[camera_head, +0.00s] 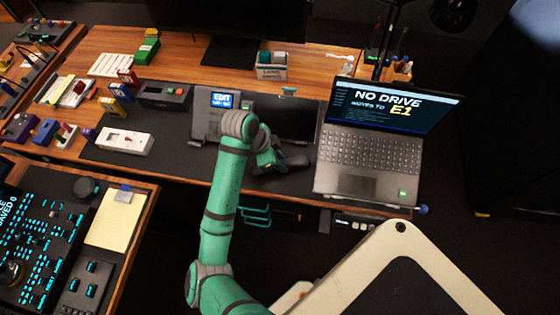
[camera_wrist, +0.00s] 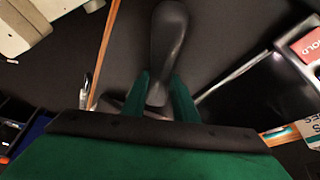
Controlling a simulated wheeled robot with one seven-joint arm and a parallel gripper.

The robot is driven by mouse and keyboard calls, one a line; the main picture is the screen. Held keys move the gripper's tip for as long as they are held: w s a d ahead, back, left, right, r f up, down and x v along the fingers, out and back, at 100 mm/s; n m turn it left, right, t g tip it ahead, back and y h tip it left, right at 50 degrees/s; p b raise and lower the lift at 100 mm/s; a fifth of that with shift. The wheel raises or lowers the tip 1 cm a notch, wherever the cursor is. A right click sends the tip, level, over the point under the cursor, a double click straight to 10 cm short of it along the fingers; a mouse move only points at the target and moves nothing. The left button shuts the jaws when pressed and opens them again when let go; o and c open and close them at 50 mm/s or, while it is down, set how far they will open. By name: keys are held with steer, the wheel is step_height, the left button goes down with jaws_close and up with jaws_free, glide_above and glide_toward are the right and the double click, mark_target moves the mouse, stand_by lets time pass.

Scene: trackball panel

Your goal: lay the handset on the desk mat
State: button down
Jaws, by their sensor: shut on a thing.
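The handset (camera_wrist: 168,45) is a dark grey, rounded piece in the wrist view. My gripper (camera_wrist: 160,92) has its two green fingers shut on the handset, one on each side. In the head view my gripper (camera_head: 268,157) is near the front edge of the desk, left of the laptop, and the dark handset (camera_head: 292,162) sticks out to its right. The dark desk mat (camera_head: 180,165) covers the front middle of the desk and shows behind the handset in the wrist view (camera_wrist: 225,35). I cannot tell whether the handset touches the mat. My arm hides part of both.
A grey device with a lit EDIT screen (camera_head: 221,100) stands behind my gripper. An open laptop (camera_head: 370,150) is close on the right. A white switch box (camera_head: 124,141) and a black box (camera_head: 165,95) are on the left. The mat's front left is clear.

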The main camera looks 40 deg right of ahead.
steer(key=shift+f, duration=0.3)
steer(key=shift+s, duration=0.2)
steer(key=c, duration=1.4)
jaws_free()
steer(key=shift+w, duration=0.1)
steer(key=shift+w, duration=0.1)
